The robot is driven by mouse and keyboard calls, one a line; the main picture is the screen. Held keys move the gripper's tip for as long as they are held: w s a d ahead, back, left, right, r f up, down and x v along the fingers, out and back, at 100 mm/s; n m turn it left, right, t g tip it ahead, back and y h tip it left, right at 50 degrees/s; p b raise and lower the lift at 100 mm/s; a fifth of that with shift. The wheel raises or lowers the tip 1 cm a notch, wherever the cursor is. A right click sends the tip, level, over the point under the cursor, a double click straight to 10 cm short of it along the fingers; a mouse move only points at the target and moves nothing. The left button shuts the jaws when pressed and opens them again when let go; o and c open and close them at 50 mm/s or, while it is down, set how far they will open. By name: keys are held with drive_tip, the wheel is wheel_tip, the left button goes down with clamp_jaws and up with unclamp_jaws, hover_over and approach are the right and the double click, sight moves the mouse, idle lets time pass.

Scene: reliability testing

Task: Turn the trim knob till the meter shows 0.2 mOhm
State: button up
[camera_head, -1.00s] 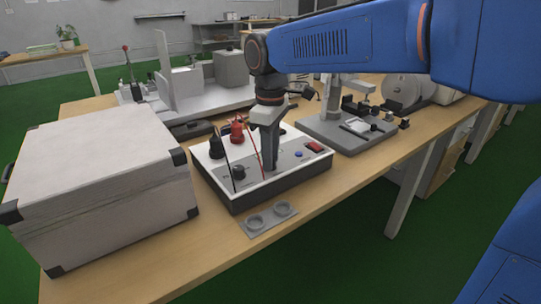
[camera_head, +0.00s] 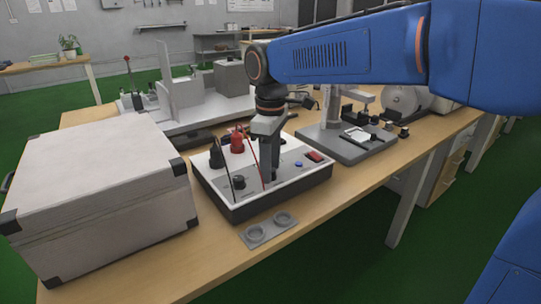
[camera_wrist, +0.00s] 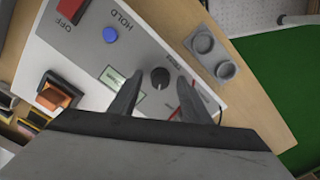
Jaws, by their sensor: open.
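A dark round knob (camera_wrist: 160,77) stands on the light panel of the meter box in the wrist view, with small unreadable lettering beside it. My gripper (camera_wrist: 158,100) is open, one finger to either side of the knob in that picture; I see no contact. The meter's pale display (camera_wrist: 113,80) is partly hidden by the left finger, and its reading is not legible. In the head view the meter box (camera_head: 240,212) sits on the bench, with my gripper (camera_head: 268,180) pointing down over its panel and hiding part of it.
The panel has a blue HOLD button (camera_wrist: 110,35) and a red OFF switch (camera_wrist: 72,9). Red (camera_head: 237,142) and black (camera_head: 216,156) plugs with leads rise beside my gripper. A large pale case (camera_head: 100,200) stands left; a two-cup plate (camera_head: 268,229) lies in front.

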wheel_tip(320, 180, up, 17)
drive_tip(key=shift+r, duration=0.2)
idle(0.4)
